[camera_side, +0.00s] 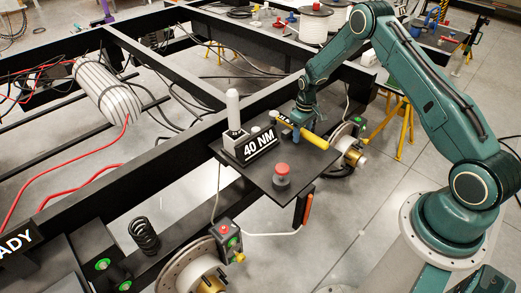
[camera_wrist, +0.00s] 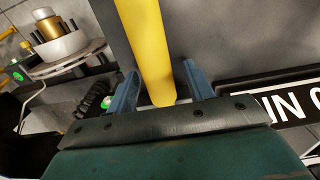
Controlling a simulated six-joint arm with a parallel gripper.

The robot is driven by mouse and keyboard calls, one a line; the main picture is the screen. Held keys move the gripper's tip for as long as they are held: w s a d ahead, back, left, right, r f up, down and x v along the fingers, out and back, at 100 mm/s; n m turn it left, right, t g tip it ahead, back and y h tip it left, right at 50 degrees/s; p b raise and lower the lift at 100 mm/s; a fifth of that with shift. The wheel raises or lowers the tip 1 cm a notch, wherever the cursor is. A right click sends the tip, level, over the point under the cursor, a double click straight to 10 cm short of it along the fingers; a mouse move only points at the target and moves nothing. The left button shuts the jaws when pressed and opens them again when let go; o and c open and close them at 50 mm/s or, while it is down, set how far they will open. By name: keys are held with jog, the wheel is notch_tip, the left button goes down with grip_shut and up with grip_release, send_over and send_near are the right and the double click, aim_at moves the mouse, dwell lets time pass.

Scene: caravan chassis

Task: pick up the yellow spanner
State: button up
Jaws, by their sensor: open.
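The yellow spanner (camera_side: 315,138) shows in the side view as a yellow bar at the far right part of a dark plate (camera_side: 258,182). Part of it is hidden behind my gripper (camera_side: 297,131), which is low over the plate at the bar. In the wrist view the yellow spanner (camera_wrist: 148,45) runs from the top edge down between the two blue fingers of my gripper (camera_wrist: 160,76). The fingers are open, one on each side of it, with gaps visible. Its lower end shows near the gripper's palm; I cannot tell whether they touch.
On the plate stand a "40 NM" sign block (camera_side: 258,146), a pale upright cylinder (camera_side: 233,108) and a red-topped button (camera_side: 282,174). A wheel hub (camera_side: 349,147) is close on the right. Black chassis beams (camera_side: 160,65) run behind. An orange-handled tool (camera_side: 307,208) hangs at the plate's front.

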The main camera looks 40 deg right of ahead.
aim_at(303, 129)
dwell(0.4)
grip_shut()
jog(key=shift+r, duration=0.2)
notch_tip(303, 129, up, 20)
dwell(0.9)
dwell(0.5)
